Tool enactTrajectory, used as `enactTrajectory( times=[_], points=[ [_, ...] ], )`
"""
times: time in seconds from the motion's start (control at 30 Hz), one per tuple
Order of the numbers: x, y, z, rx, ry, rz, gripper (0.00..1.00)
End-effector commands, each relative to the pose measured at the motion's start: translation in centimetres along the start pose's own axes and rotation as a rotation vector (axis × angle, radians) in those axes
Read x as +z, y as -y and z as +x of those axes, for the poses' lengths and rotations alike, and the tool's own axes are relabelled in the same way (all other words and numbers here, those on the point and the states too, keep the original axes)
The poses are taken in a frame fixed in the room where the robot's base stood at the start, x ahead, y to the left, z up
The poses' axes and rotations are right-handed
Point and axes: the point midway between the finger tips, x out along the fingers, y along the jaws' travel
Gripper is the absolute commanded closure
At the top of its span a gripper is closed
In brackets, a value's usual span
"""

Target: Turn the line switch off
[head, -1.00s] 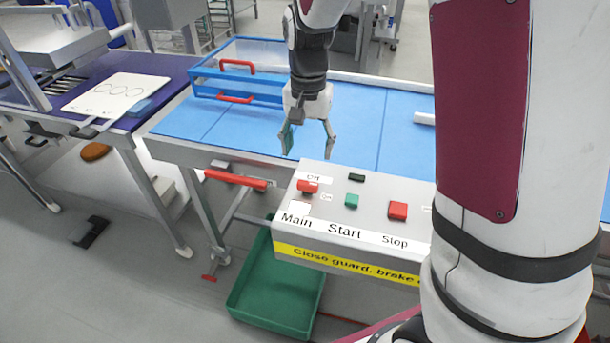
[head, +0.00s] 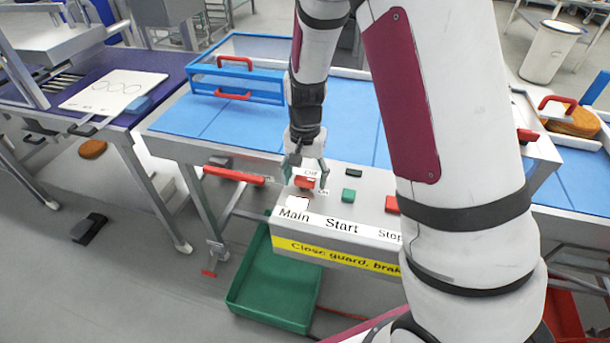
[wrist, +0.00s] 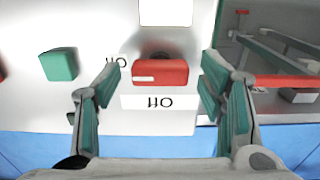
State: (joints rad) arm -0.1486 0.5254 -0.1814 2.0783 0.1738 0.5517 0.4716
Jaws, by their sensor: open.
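The line switch is a red knob (head: 304,182) labelled Main on the grey control box (head: 262,225), with Off and On labels beside it. In the wrist view the red knob (wrist: 160,73) lies between my fingertips, its long side running across the picture. The Off label (wrist: 160,102) is on the near side of it and the On label is to its left, partly hidden by a finger. My gripper (head: 307,175) is over the knob with its fingers on either side; it also shows in the wrist view (wrist: 158,80). The fingers are open, with a gap at each side of the knob.
The green Start button (head: 348,196) and red Stop button (head: 392,204) sit to the right of the knob. A blue conveyor (head: 200,120) with a blue guard frame (head: 237,73) lies behind. A red bar (head: 234,176) is left of the box. A green crate (head: 270,325) stands below.

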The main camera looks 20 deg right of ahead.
Motion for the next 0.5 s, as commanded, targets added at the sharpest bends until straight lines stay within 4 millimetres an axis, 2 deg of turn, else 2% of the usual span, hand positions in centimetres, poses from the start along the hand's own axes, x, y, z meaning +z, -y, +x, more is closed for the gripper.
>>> enactTrajectory(
  times=[0.03, 0.2, 0.23, 0.5],
  points=[
    [0.00, 0.00, -0.01, 0.000, 0.000, 0.000, 0.43],
    [0.00, 0.00, -0.03, 0.000, 0.000, 0.000, 0.82],
    [0.00, 0.00, -0.02, 0.000, 0.000, 0.000, 0.85],
    [0.00, 0.00, -0.03, 0.000, 0.000, -0.018, 0.85]
  ],
)
